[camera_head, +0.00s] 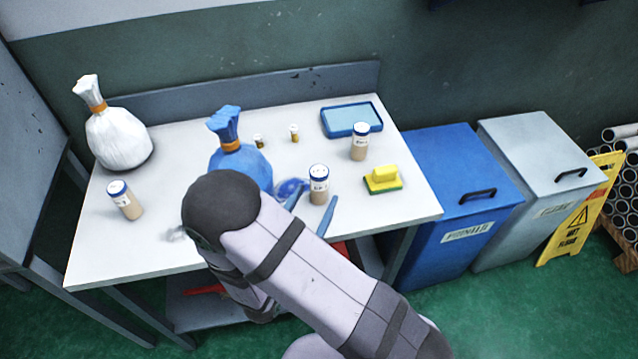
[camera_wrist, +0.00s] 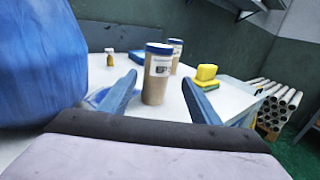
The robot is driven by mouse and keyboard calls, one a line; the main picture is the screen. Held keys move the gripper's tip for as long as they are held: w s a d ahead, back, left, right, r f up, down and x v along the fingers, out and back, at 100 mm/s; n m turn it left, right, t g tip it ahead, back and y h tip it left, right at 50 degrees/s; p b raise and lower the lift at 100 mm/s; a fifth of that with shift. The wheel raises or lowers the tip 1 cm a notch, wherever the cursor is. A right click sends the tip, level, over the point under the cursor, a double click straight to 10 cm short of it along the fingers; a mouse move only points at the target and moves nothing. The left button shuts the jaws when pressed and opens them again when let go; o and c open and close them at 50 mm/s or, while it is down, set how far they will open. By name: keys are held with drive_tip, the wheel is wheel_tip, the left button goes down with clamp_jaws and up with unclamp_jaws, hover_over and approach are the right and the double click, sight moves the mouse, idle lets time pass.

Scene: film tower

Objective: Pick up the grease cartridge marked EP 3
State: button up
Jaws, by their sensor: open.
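Three tan cartridges with blue caps and white labels stand upright on the white table. One cartridge (camera_head: 319,190) is near the middle, another (camera_head: 360,145) is behind it to the right, and a third (camera_head: 130,206) is at the far left. The label marks are too small to read surely. My gripper (camera_head: 317,195) is open, with one blue finger on either side of the middle cartridge. In the wrist view that cartridge (camera_wrist: 158,85) shows between the fingertips (camera_wrist: 160,80); I cannot tell whether it is between them or just beyond. The back-right cartridge (camera_wrist: 177,52) shows partly behind it.
A blue tied bag (camera_head: 236,160) stands close left of my gripper. A white bag (camera_head: 118,140) is at the far left. Two small vials (camera_head: 294,134), a blue tray (camera_head: 350,119) and a yellow-green sponge (camera_head: 383,180) are also on the table. Bins (camera_head: 455,165) stand at right.

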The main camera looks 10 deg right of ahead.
sight(316, 192)
drive_tip(key=shift+w+a+p+x, duration=0.15)
drive_tip(key=shift+p+x, duration=0.3)
drive_tip(key=shift+x, duration=0.9)
drive_tip(key=shift+w+a+p+x, duration=0.15)
drive_tip(key=shift+p+x, duration=0.3)
drive_tip(key=shift+x, duration=0.85)
drive_tip(key=shift+s+f, duration=0.1)
drive_tip(key=shift+f, duration=0.05)
drive_tip(key=c, duration=1.2)
